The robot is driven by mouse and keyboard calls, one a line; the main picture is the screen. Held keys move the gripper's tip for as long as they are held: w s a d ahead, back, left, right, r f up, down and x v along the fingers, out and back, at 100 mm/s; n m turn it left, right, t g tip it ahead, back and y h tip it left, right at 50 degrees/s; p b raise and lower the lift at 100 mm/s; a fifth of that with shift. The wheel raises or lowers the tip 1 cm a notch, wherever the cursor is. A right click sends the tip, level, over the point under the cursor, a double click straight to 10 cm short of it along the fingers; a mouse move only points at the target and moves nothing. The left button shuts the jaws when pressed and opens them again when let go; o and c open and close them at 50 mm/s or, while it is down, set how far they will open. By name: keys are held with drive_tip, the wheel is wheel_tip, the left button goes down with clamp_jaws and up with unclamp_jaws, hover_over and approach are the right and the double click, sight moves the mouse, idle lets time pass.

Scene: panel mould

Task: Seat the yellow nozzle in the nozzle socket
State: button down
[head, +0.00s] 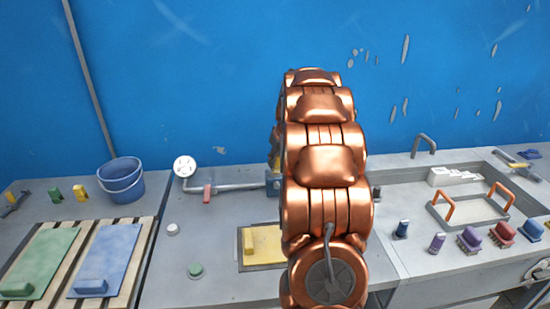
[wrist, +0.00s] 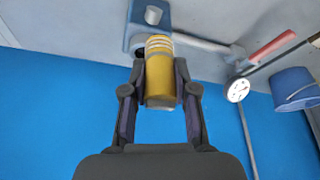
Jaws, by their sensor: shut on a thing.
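The yellow nozzle (wrist: 160,80) is held between the two fingers of my gripper (wrist: 160,88) in the wrist view. Its pale ringed end points at a blue block (wrist: 135,33) on the grey bench. A dark round opening (wrist: 147,50) shows on the block beside the ringed end, partly covered by the nozzle. I cannot tell whether the nozzle touches the block. In the head view my copper arm hides the gripper and most of the block (head: 272,183); a sliver of yellow (head: 275,162) shows just above it.
A pipe (head: 235,187) with a red lever (head: 207,193) runs left from the block to a white gauge (head: 185,166). A blue bucket (head: 121,180) stands farther left. A yellow panel (head: 266,244) lies in a frame in front. A sink (head: 400,192) with colored items along its front is on the right.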

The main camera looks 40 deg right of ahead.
drive_tip(key=w+d+p, duration=0.1)
drive_tip(key=w+d, duration=0.2)
drive_tip(key=w, duration=0.1)
drive_tip(key=shift+w+d+f+p, duration=0.2)
drive_tip(key=shift+w+d+p, duration=0.15)
drive_tip(key=shift+p, duration=0.05)
drive_tip(key=shift+f+p, duration=0.85)
drive_tip(key=shift+f, duration=1)
drive_tip(key=c, duration=0.9)
unclamp_jaws()
drive_tip(key=shift+r, duration=0.1)
